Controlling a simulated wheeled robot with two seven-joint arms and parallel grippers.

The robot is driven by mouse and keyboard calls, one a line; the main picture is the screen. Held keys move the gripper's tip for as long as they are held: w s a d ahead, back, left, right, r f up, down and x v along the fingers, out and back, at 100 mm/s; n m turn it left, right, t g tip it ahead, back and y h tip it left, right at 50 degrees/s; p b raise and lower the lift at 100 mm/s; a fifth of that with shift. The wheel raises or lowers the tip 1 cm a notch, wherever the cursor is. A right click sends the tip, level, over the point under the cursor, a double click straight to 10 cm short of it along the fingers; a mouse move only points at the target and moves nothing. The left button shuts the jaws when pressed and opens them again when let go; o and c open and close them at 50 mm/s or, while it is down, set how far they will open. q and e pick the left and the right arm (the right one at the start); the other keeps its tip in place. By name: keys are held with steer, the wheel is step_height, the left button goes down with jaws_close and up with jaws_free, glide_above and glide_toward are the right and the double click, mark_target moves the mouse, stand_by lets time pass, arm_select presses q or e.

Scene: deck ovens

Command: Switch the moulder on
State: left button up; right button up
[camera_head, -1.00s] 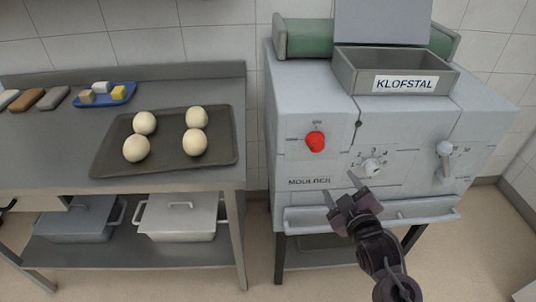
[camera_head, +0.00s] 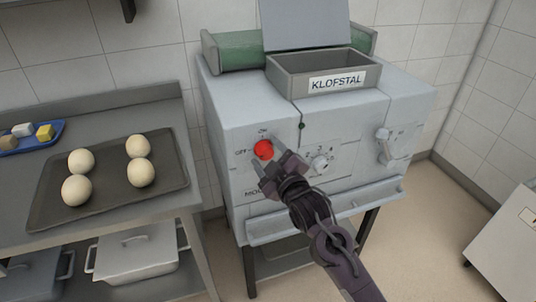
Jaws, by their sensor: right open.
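The moulder (camera_head: 228,120) is a pale grey machine with a "KLOFSTAL" plate. Its red rotary switch (camera_head: 264,150) is on the front at the left, with "ON" marked above it and "OFF" to its left. I cannot tell which mark the switch points to. My right gripper (camera_head: 268,158) is open, with its fingertips at the switch's lower left and right. Whether they touch it I cannot tell. The gripper covers part of the "MOULDER" lettering. My left gripper is not in view.
A numbered dial (camera_head: 320,164) and a grey lever knob (camera_head: 383,133) are right of the switch. A shelf (camera_head: 275,226) juts out below the panel. A steel table (camera_head: 160,108) at left holds a dark tray (camera_head: 108,204) with several dough balls. A white unit (camera_head: 508,245) stands at right.

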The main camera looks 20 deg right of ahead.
steer(key=shift+f, duration=0.1)
steer(key=c, duration=0.9)
steer(key=shift+m, duration=0.3)
steer(key=m+p, duration=0.2)
steer(key=m, duration=0.1)
steer(key=shift+m, duration=0.4)
steer(key=m+p, duration=0.1)
steer(key=m, duration=0.3)
steer(key=shift+s+m+t+p, duration=0.15)
steer(key=shift+m+t+p, duration=0.15)
steer(key=shift+m+t, duration=0.1)
steer(key=shift+c, duration=0.4)
steer(key=m+h+p, duration=0.1)
steer(key=m, duration=0.4)
steer(key=shift+m+t+p, duration=0.3)
steer(key=shift+m+p, duration=0.05)
steer(key=shift+m, duration=0.05)
steer(key=shift+m+h+p, duration=0.4)
steer(key=shift+m+h, duration=0.1)
steer(key=shift+m, duration=1.4)
steer(key=shift+r+m, duration=0.2)
steer(key=shift+m, duration=0.1)
